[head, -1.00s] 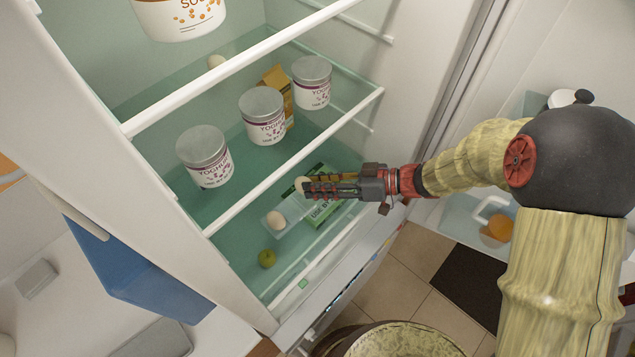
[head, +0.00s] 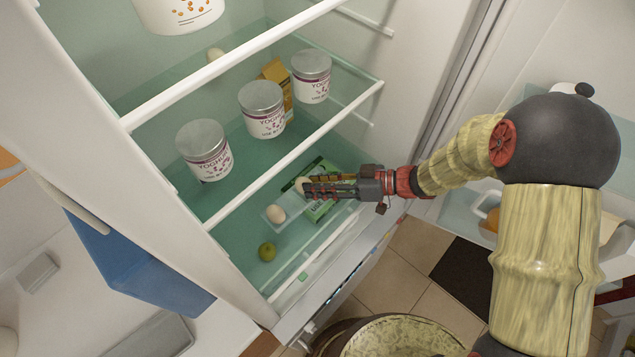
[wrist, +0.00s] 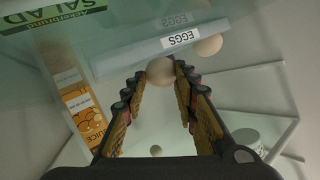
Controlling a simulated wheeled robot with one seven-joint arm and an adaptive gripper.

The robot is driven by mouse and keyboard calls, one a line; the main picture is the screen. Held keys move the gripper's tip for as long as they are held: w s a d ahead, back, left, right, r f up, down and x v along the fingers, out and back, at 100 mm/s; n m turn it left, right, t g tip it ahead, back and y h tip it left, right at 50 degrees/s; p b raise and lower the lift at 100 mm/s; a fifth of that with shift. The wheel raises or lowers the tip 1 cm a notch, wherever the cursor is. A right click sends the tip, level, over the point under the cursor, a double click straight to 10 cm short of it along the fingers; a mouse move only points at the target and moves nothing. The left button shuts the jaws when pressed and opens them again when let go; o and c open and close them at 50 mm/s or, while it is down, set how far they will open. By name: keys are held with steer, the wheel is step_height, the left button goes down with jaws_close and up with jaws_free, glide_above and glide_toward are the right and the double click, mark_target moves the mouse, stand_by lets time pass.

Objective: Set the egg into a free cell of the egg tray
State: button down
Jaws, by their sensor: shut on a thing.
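My gripper (head: 309,188) reaches into the fridge from the right. It is shut on a pale egg (head: 300,185), which also shows between the fingertips in the wrist view (wrist: 160,70). The clear egg tray (head: 291,215) lies on the lower shelf, just below and beside the fingers. In the wrist view its front wall (wrist: 130,59) carries an upside-down EGGS label, and the held egg overlaps that wall's edge. A second egg (head: 275,213) sits in the tray's near left part, also seen in the wrist view (wrist: 208,45). The other cells are hidden or unclear.
A green fruit (head: 267,252) lies in front. Yoghurt tubs (head: 263,110) and a juice carton (head: 277,75) stand on the shelf above. The white shelf edge (head: 290,175) runs close to my fingers.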

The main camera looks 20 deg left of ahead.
steer(key=shift+f, duration=0.35)
steer(key=c, duration=1.3)
jaws_free()
step_height(320, 180, up, 6)
steer(key=p, duration=0.7)
